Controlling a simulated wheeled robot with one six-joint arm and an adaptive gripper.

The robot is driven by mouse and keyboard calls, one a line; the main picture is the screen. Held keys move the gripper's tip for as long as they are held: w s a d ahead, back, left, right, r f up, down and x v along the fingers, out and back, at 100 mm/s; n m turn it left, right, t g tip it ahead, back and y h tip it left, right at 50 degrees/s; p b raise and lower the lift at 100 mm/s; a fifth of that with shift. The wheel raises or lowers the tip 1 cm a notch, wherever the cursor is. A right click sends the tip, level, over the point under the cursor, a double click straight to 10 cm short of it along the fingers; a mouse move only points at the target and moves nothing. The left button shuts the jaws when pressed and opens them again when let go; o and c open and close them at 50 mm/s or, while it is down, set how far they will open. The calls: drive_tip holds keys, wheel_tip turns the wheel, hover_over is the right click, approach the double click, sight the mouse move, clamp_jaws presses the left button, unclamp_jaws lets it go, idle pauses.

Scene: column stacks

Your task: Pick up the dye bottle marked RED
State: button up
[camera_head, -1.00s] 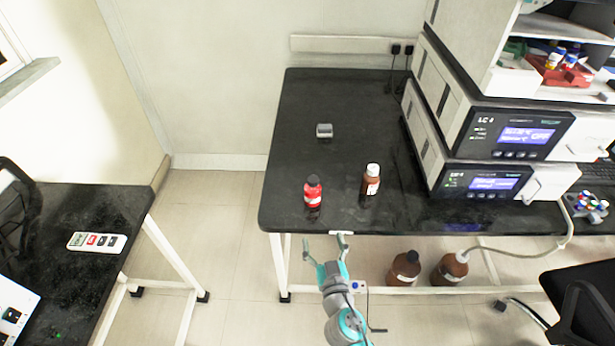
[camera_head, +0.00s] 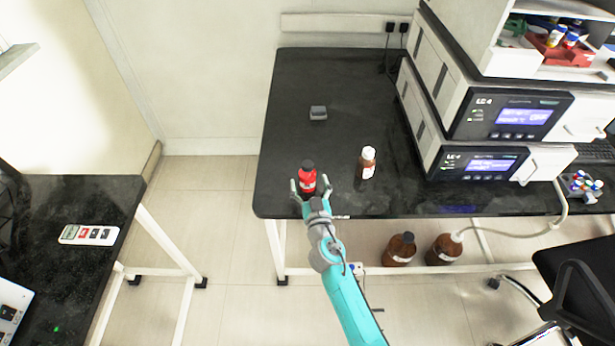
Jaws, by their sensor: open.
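A small red bottle with a black cap (camera_head: 308,181) stands upright near the front left of the black bench (camera_head: 335,85). Its label is too small to read. My gripper (camera_head: 309,187) is open, with one finger on each side of the red bottle. I cannot tell whether the fingers touch it. The lower part of the bottle is partly hidden by my gripper.
A small grey device (camera_head: 318,113) lies farther back. Stacked LC instruments (camera_head: 488,155) fill the right side. Brown bottles (camera_head: 400,249) stand below the bench.

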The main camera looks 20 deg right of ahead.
drive_tip(key=shift+w+d, duration=0.15)
drive_tip(key=shift+w, duration=1.1)
drive_tip(key=c, duration=1.4)
drive_tip(key=shift+r, duration=0.1)
